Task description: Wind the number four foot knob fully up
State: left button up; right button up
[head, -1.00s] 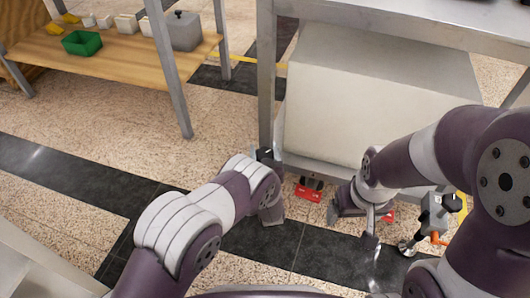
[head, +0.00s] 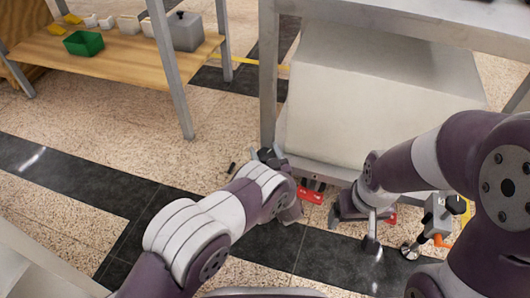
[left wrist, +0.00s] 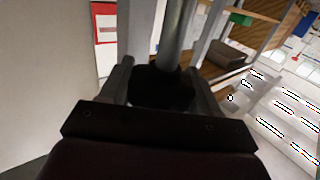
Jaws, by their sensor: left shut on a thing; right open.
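My left gripper (head: 272,158) is low beside the near left leg of the grey metal frame (head: 268,75). In the left wrist view, its two fingers (left wrist: 160,88) are shut on a dark round knob (left wrist: 160,86), one finger at each side. A grey metal post rises above the knob. In the head view my wrist and fingers hide most of the knob, and no number is readable on it. My right gripper (head: 353,222) is open, low in front of the frame's lower edge.
A red part (head: 311,196) sits low under the frame's large pale block (head: 365,95). A grey fitting with an orange handle (head: 437,222) stands at right. A wooden-shelved bench (head: 100,66) with a green bin (head: 83,43) is at back left. The floor between is open.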

pick_arm(q)
jog(key=o, duration=1)
jog(key=shift+s+d+r+p, duration=0.1)
jog(key=shift+s+d+p, duration=0.05)
jog(key=shift+s+p, duration=0.15)
jog(key=p+v, duration=0.5)
jog(key=v, duration=0.7)
jog(key=shift+w, duration=0.1)
